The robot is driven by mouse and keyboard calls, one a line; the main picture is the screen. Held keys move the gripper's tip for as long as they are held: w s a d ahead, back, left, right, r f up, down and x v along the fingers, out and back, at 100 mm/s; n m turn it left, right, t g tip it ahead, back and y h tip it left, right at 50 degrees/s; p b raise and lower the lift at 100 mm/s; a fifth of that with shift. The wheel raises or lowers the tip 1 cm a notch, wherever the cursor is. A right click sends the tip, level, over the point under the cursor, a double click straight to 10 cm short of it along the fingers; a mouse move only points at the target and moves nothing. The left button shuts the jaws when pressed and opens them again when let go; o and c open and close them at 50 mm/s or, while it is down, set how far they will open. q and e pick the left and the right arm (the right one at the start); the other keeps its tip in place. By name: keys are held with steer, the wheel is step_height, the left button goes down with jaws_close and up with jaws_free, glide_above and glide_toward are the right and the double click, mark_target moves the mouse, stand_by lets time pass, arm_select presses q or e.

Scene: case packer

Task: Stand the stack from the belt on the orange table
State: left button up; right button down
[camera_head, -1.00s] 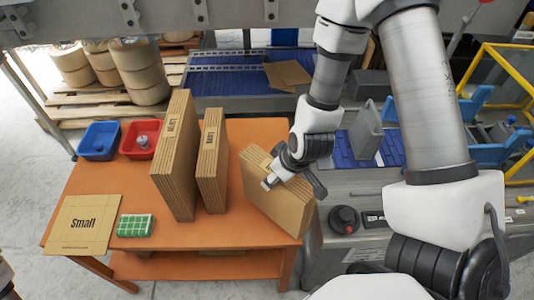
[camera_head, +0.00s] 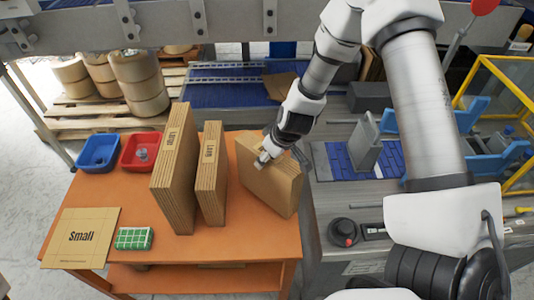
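The stack (camera_head: 270,192) of brown flat cartons is at the right side of the orange table (camera_head: 180,243). It is tilted, its top leaning to the left, and its lower right corner is close to the table's right edge. Whether its bottom rests on the tabletop is hard to tell. My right gripper (camera_head: 272,156) is at the stack's upper edge, with one pale fingertip against the front face and the other finger behind it. It looks shut on the stack. My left gripper is out of view.
Two carton stacks, a taller one (camera_head: 174,165) and a shorter one (camera_head: 211,180), stand upright left of the held stack. Blue (camera_head: 98,165) and red bins (camera_head: 128,165), a "Small" sheet (camera_head: 57,235) and a green-white box (camera_head: 134,239) occupy the left. A narrow gap separates the held stack from the shorter one.

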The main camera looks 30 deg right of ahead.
steer(key=w+f, duration=0.1)
steer(key=f+b, duration=0.1)
steer(key=w+d+f+b, duration=0.1)
steer(key=shift+w+d+f, duration=0.1)
steer(key=shift+w+f, duration=0.2)
steer(key=shift+f, duration=0.2)
steer(key=shift+c, duration=1.6)
jaws_free()
